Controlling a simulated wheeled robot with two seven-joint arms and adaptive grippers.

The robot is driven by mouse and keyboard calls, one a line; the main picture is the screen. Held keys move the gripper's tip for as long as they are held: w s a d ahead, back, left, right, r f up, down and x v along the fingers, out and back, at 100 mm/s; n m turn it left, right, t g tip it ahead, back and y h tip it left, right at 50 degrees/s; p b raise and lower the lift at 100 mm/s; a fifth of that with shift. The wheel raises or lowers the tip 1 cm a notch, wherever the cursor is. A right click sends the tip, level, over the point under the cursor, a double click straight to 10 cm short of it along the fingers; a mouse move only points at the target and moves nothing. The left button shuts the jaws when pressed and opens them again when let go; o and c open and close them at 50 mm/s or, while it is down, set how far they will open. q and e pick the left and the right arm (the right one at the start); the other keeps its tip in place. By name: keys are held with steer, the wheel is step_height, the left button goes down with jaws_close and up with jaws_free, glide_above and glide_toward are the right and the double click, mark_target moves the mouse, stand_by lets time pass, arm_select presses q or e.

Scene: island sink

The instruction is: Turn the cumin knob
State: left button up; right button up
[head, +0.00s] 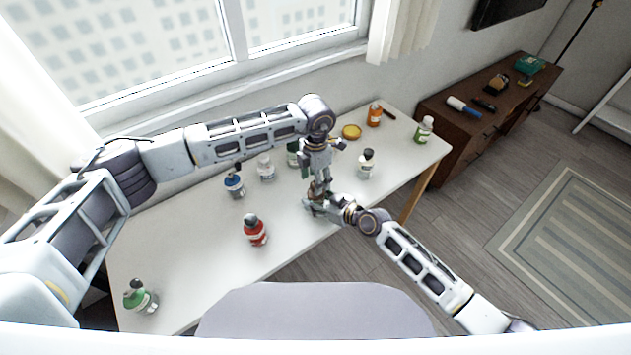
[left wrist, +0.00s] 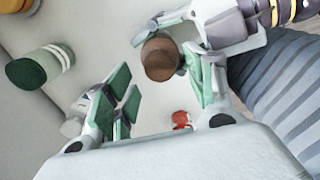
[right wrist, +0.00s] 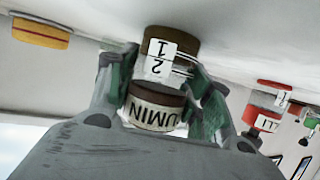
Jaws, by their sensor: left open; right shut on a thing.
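The cumin jar has a white "CUMIN" label (right wrist: 155,112) and brown bands. It shows upside down in the right wrist view. My right gripper (head: 312,205) is shut on the jar, with green-padded fingers on both sides of it. In the head view the jar is mostly hidden by the grippers. The round brown knob (left wrist: 161,57) shows end-on in the left wrist view. My left gripper (left wrist: 160,95) is open, and its fingers point toward the knob from above. The right finger looks close beside the knob; I cannot tell whether it touches.
On the white table (head: 200,240) stand a red bottle (head: 256,232), a blue bottle (head: 234,187), a green bottle (head: 140,297), an orange bottle (head: 374,115) and several others. A yellow round lid (head: 351,132) lies at the back.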

arm_select(q)
step_height(320, 180, up, 10)
stand_by(0.5)
steer(key=shift+w+d+f, duration=0.1)
stand_by(0.7)
steer(key=shift+f, duration=0.1)
steer(key=shift+f, duration=5.9)
steer(key=c, duration=1.1)
steer(key=shift+o, duration=0.2)
steer(key=shift+m, duration=0.3)
steer(key=shift+m, duration=2.5)
